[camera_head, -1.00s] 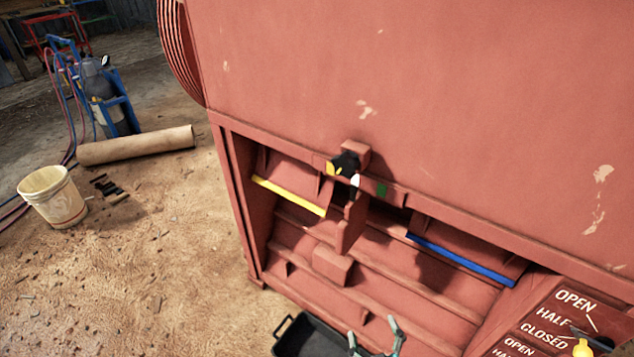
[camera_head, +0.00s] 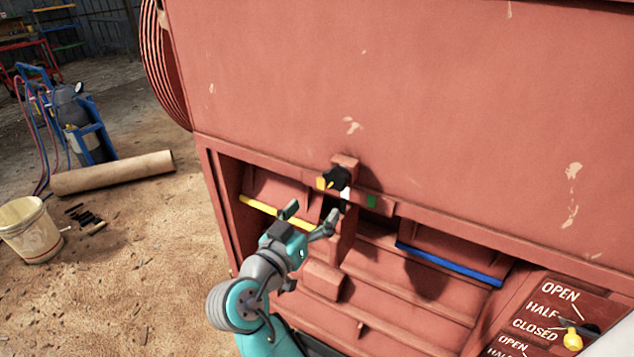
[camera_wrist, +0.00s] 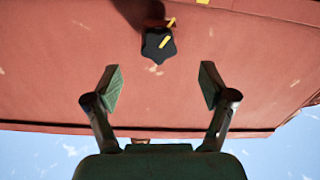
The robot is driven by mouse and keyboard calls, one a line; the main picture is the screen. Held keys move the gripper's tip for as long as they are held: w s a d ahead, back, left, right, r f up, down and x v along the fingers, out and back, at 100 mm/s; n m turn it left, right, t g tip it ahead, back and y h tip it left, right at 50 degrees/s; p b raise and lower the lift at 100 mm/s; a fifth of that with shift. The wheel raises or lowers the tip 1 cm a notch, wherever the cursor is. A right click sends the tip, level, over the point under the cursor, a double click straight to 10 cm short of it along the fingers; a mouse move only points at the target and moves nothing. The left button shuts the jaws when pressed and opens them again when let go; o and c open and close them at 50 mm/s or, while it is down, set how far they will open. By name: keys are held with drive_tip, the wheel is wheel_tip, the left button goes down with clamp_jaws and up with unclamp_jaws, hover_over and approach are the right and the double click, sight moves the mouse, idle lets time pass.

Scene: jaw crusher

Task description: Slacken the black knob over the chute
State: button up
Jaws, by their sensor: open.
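The black knob (camera_head: 337,178) is a lobed knob with a yellow mark, on a red block at the upper edge of the chute opening, in the middle of the body view. It also shows in the wrist view (camera_wrist: 158,44), above the space between my fingers, with a yellow stripe on its face. My gripper (camera_head: 311,216) is open and empty, below and a little left of the knob in the body view. In the wrist view both fingers of my gripper (camera_wrist: 160,88) are spread wide and apart from the knob.
A yellow-edged flap (camera_head: 278,213) and a blue-edged flap (camera_head: 449,264) lie either side of a red divider. A white pointer (camera_head: 345,195) and green patch (camera_head: 371,201) sit near the knob. A bucket (camera_head: 30,230) stands left.

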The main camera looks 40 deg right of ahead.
sight(334, 182)
drive_tip(key=shift+m, duration=0.3)
drive_tip(key=x, duration=0.6)
drive_tip(key=r+x, duration=0.1)
drive_tip(key=x, duration=0.3)
drive_tip(key=shift+d+r, duration=0.1)
drive_tip(key=shift+g, duration=0.3)
drive_tip(key=c, duration=1.2)
